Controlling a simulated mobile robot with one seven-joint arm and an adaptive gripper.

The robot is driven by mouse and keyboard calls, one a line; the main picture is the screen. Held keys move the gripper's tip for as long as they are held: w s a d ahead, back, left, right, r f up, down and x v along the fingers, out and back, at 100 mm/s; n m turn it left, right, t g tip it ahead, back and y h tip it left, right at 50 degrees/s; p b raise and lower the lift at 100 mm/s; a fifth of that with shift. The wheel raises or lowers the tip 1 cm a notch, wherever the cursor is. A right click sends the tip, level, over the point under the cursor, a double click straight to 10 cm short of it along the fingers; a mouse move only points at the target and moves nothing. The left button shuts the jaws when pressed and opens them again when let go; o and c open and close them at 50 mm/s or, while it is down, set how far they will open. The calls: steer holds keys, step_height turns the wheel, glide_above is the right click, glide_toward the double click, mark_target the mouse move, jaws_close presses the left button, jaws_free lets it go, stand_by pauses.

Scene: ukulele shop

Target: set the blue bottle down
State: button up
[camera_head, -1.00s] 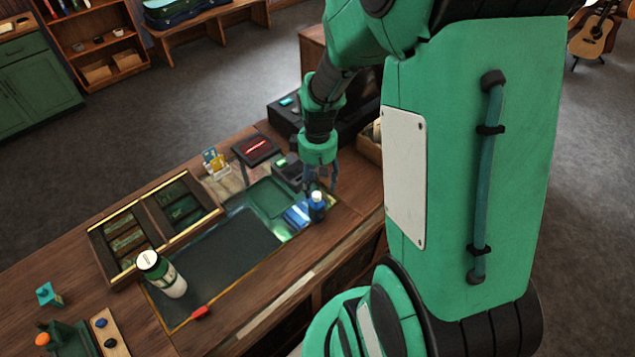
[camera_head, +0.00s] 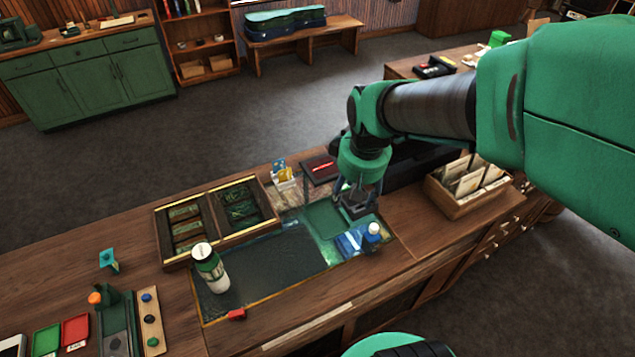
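The small blue bottle (camera_head: 372,238) with a white cap stands upright at the right end of the counter display, next to blue packets (camera_head: 352,242). My gripper (camera_head: 359,200) points down just behind and above the bottle, over a dark card terminal. Its fingers look spread apart with nothing seen held between them. The gripper and bottle look apart, though the small gap is hard to judge in this view.
A white and green bottle (camera_head: 209,268) stands on the dark mat (camera_head: 265,268). A wooden tray (camera_head: 165,262) lies behind it. A card box (camera_head: 458,206) is at the right. The mat's middle is clear.

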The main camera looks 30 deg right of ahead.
steer(key=s+a+r+m+t, duration=0.1)
steer(key=s+a+r+t, duration=0.2)
steer(key=s+a+r, duration=0.7)
step_height(320, 180, up, 3)
steer(key=shift+a+f+y, duration=0.15)
steer(key=shift+a+y, duration=0.15)
steer(key=shift+a, duration=0.5)
step_height(320, 180, down, 11)
steer(key=b, duration=1.1)
